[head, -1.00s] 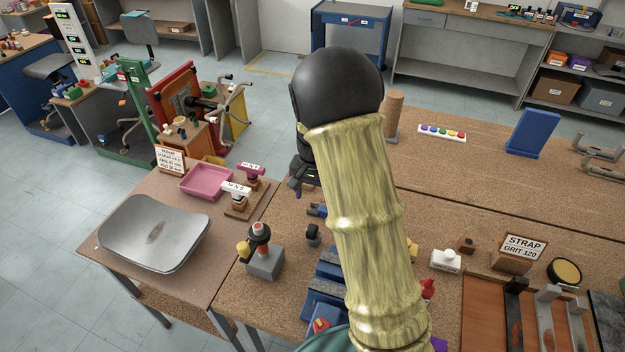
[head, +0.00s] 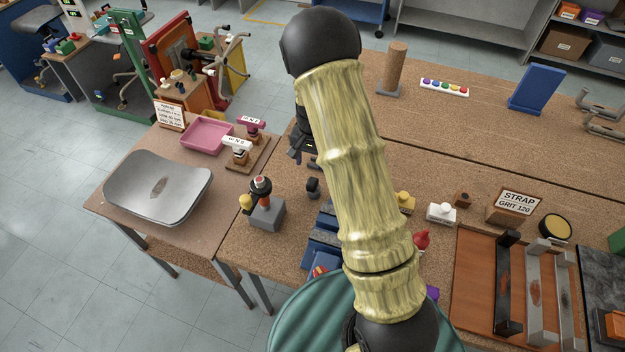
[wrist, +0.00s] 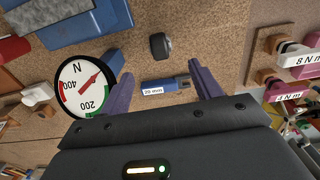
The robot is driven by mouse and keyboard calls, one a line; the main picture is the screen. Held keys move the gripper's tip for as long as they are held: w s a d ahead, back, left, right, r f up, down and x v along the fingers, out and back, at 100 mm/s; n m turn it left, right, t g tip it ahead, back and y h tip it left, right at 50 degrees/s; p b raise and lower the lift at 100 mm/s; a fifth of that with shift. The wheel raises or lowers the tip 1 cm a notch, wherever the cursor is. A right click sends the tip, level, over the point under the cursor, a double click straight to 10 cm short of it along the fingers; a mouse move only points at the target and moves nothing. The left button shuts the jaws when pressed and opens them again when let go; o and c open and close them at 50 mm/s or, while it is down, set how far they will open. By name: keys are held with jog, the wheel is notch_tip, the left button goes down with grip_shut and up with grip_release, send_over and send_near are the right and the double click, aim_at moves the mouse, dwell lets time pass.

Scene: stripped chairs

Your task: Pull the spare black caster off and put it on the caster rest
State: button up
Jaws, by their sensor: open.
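A small black caster (head: 312,187) sits on the cork-coloured bench; the wrist view shows its dark wheel and short pale stem (wrist: 161,45). Beside it is a blue block marked 20 mm (wrist: 165,86), partly hidden in the head view. My gripper (head: 297,152) is just beyond the caster, above the bench. In the wrist view its two purple fingers (wrist: 162,88) are spread wide and empty, with the 20 mm block between them and the caster past their tips.
A round dial (wrist: 82,86) is close to the left finger. Torque handles (head: 238,143), a pink tray (head: 206,135) and a grey seat shell (head: 158,188) are at left.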

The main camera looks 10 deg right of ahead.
aim_at(313, 179)
notch_tip(313, 179, down, 11)
jog(key=p, duration=0.2)
jog(key=shift+p, duration=0.4)
grip_shut()
jog(key=shift+r+p, duration=0.3)
jog(key=shift+r, duration=0.4)
dwell(0.5)
jog(key=c, duration=0.7)
grip_release()
jog(key=shift+c, duration=0.2)
grip_shut()
